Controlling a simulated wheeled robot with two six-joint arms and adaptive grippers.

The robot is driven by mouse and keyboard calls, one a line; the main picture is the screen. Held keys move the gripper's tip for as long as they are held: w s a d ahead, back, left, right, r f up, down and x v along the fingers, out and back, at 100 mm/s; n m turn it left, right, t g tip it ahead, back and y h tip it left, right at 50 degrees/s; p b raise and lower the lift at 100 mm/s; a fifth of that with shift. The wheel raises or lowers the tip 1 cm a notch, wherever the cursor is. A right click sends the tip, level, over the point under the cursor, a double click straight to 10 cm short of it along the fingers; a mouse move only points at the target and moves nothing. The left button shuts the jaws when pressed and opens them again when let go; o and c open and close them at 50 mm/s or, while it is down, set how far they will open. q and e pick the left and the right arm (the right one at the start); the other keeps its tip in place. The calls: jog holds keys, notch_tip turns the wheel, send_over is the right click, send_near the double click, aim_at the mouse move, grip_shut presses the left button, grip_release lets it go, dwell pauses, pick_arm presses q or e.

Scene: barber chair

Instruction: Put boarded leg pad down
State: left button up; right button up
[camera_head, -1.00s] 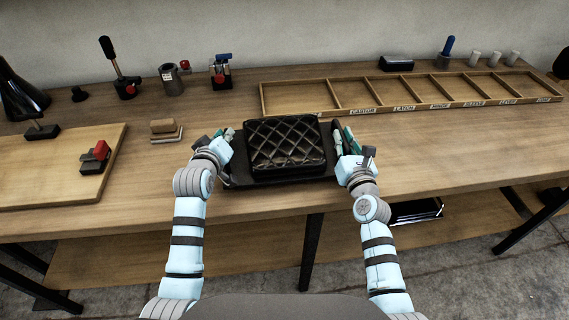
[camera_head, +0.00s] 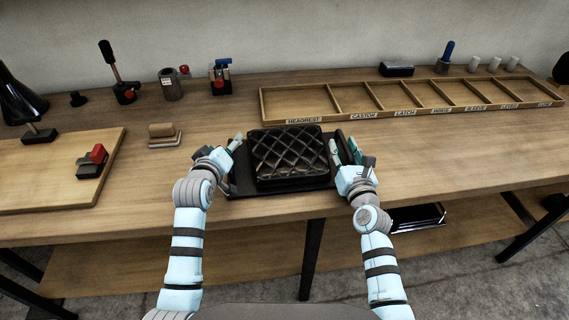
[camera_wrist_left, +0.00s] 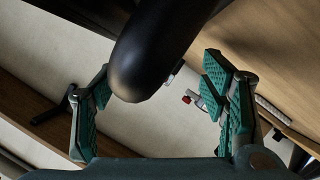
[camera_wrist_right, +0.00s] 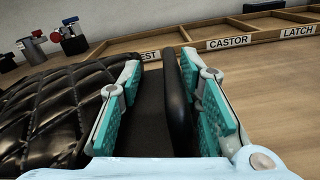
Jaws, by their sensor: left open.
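The black quilted leg pad (camera_head: 288,154) lies on a black board (camera_head: 246,186) that rests on the bench near its front edge. My left gripper (camera_head: 226,150) is open at the board's left side. In the left wrist view a rounded black bar (camera_wrist_left: 145,60) reaches between its spread fingers (camera_wrist_left: 160,105). My right gripper (camera_head: 346,150) is open at the right side. In the right wrist view its fingers (camera_wrist_right: 165,105) stand apart on either side of a black upright bar (camera_wrist_right: 178,100). The pad also shows at the left there (camera_wrist_right: 50,115).
A divided wooden tray with labels (camera_head: 372,112) lies behind and right. A wooden board (camera_head: 50,180) with a red-topped clamp (camera_head: 92,162) is at left, beside a small wooden block (camera_head: 164,136). Several small tools stand along the back. The bench right of the pad is clear.

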pick_arm(q)
jog(key=v, duration=1.2)
jog(key=shift+s, duration=0.1)
pick_arm(e)
jog(key=o, duration=0.8)
jog(key=s, duration=0.4)
jog(key=s+d, duration=0.1)
jog(key=s, duration=0.7)
jog(key=shift+d, duration=0.35)
pick_arm(q)
jog(key=shift+f, duration=0.1)
